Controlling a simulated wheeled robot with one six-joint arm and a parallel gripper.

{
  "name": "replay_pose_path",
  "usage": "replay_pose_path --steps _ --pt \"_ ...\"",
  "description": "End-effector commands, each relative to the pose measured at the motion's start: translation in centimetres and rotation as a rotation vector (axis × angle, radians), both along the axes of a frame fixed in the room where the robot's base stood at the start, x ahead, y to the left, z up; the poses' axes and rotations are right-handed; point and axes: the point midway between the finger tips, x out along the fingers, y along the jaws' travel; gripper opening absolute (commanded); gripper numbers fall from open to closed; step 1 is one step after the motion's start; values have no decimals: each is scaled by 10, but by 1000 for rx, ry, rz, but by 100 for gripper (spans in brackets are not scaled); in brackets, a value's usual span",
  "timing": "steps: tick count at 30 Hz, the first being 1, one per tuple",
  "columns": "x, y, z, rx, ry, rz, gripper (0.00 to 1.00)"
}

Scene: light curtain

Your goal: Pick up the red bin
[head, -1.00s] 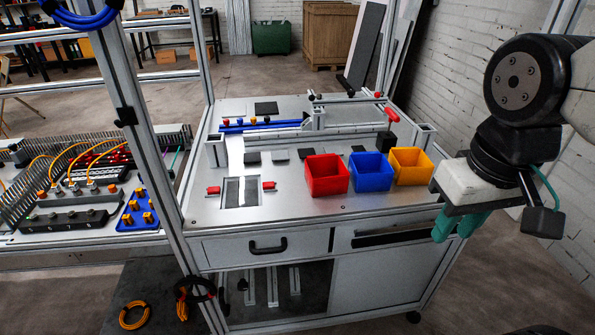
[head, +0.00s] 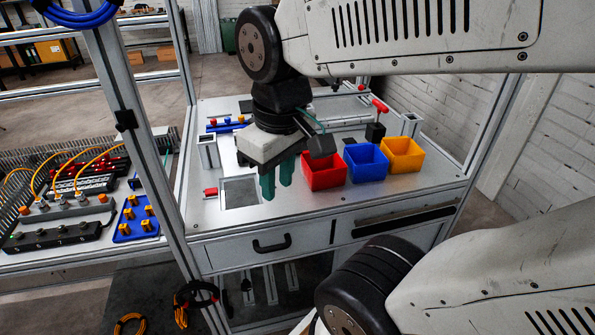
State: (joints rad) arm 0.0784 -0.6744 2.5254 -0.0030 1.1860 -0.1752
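The red bin (head: 324,178) is an open-topped box on the grey workbench top. It stands at the left end of a row with a blue bin (head: 367,170) and a yellow bin (head: 402,160). My gripper (head: 276,186) points down just left of the red bin, above the bench and apart from the bin as far as I can tell. Its two teal fingers show a narrow gap between them, with nothing visible in it. The wrist and camera block hide part of the bench behind.
An upright metal frame post (head: 128,130) stands left of the bench. A recessed square panel (head: 240,192) with a red clamp (head: 210,192) lies left of my gripper. A drawer (head: 268,244) is below the bench top. A black block (head: 375,132) stands behind the bins.

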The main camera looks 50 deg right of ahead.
Motion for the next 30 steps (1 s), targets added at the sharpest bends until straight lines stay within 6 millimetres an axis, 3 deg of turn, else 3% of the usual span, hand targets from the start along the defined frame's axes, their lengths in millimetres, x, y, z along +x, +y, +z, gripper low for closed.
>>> replay_pose_path --steps 5,9,13,18,24,30 --pt "56 -55 -15 -27 43 222 28" --pt "92 -119 -40 -39 71 439 28" --pt "110 -184 -73 -41 90 631 28" --pt "112 -254 -113 -40 99 832 28" --pt "107 -291 -140 -39 102 951 28" --pt "106 -295 -161 -38 102 970 28"
